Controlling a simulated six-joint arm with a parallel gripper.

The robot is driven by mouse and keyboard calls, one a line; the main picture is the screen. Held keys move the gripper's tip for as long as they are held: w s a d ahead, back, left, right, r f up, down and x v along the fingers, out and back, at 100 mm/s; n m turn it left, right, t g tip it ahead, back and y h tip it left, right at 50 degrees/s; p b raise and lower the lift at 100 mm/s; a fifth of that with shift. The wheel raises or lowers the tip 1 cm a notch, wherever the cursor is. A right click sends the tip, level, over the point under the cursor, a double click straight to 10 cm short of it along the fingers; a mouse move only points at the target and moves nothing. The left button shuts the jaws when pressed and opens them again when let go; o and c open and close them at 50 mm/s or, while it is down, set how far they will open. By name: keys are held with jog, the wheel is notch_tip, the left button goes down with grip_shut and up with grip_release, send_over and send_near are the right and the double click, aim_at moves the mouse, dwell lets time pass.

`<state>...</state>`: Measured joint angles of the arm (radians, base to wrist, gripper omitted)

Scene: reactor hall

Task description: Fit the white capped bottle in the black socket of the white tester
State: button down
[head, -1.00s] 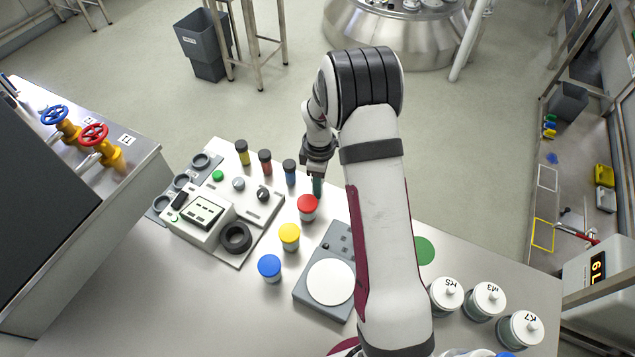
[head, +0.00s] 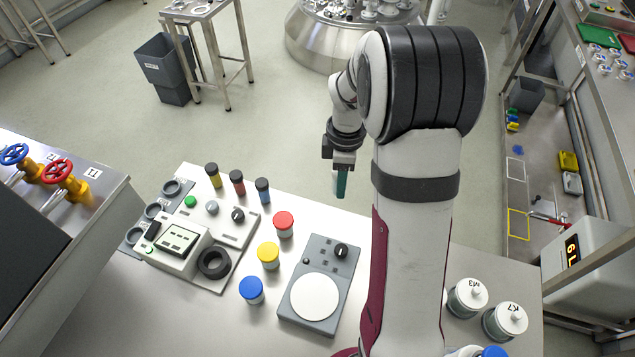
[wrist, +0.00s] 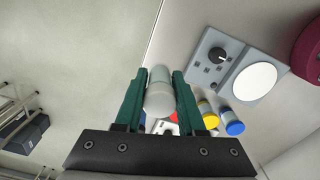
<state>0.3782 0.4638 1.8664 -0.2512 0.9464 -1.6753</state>
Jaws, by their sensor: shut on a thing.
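The white tester (head: 181,248) stands on the left part of the table. Its black socket (head: 214,262) is a dark ring at the tester's front right, and nothing shows in it. My gripper (head: 340,185) is raised beyond the table's far edge, to the right of the tester. In the wrist view, its green fingers are shut on the white capped bottle (wrist: 160,94), whose pale rounded cap points toward the wrist camera. The bottle is hidden behind a finger in the head view.
Red (head: 284,221), yellow (head: 268,253) and blue (head: 251,288) lidded jars stand between the tester and a grey device with a white disc (head: 315,297). Three slim dark-capped vials (head: 237,182) stand behind the tester. White lidded jars (head: 467,298) stand at right.

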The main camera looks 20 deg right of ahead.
jog(key=shift+a+r, duration=0.15)
jog(key=shift+a, duration=0.15)
jog(key=shift+m, duration=0.6)
jog(key=a, duration=0.4)
jog(key=w+a, duration=0.1)
jog(key=a, duration=0.4)
jog(key=w+a+f, duration=0.1)
jog(key=a, duration=0.4)
jog(key=shift+w+a+f, duration=0.1)
jog(key=shift+w, duration=0.15)
jog(key=s+a+f+m, duration=0.2)
jog(key=s+a, duration=0.1)
jog(key=a, duration=1.2)
jog(key=shift+s+f, duration=0.15)
jog(key=shift+f, duration=2.25)
